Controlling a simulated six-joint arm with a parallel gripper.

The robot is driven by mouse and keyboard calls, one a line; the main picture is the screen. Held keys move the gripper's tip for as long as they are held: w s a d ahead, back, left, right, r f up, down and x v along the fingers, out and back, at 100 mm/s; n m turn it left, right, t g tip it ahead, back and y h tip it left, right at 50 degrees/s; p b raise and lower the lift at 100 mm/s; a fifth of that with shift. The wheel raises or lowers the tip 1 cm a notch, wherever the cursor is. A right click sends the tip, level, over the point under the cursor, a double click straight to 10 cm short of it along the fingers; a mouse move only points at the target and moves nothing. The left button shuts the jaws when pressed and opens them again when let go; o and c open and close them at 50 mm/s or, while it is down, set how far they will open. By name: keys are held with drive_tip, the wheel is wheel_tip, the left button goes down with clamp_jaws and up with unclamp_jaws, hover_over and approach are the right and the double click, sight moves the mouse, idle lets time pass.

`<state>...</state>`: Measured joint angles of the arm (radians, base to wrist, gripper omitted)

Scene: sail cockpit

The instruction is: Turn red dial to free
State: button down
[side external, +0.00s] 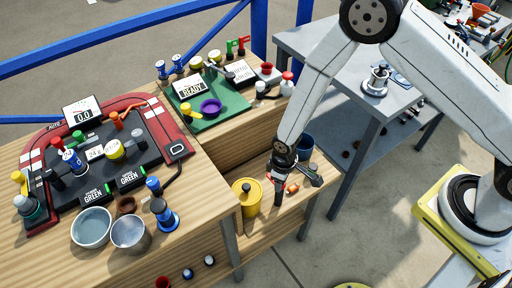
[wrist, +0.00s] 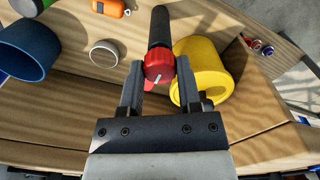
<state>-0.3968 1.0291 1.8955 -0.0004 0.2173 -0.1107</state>
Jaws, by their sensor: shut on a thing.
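The red dial (wrist: 159,66) sits at the end of a black cylinder (wrist: 159,28) in the wrist view, with a short white mark on its near face. My gripper (wrist: 160,72) is shut on the red dial, one finger on each side. In the side external view my gripper (side external: 277,172) points down over the small wooden shelf, and a bit of red (side external: 269,177) shows at its left. The black cylinder (side external: 278,194) stands just below it. I cannot read any label for the dial's positions.
A yellow canister (side external: 248,197) stands close by, near my right finger in the wrist view (wrist: 202,72). A blue cup (side external: 304,146) and an orange item (side external: 292,187) are near too. A bench with a panel and metal bowls (side external: 92,226) lies left.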

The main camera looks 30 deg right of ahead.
drive_tip(key=shift+c, duration=1.4)
unclamp_jaws()
drive_tip(key=shift+r, duration=0.1)
drive_tip(key=shift+r, duration=3.8)
drive_tip(key=shift+d+r, duration=0.15)
drive_tip(key=shift+r, duration=0.1)
drive_tip(key=s+d+r+m+t, duration=0.1)
drive_tip(key=s+d+r+m, duration=0.2)
drive_tip(key=d+r, duration=0.4)
drive_tip(key=s+d+r+m+t, duration=0.1)
drive_tip(key=s+d+r+m, duration=0.1)
drive_tip(key=s+d+r, duration=0.2)
drive_tip(key=d+r, duration=0.3)
drive_tip(key=r, duration=0.1)
drive_tip(key=shift+s+d+r+m+t, duration=0.3)
drive_tip(key=shift+s+d+r+m, duration=0.05)
drive_tip(key=shift+m, duration=0.05)
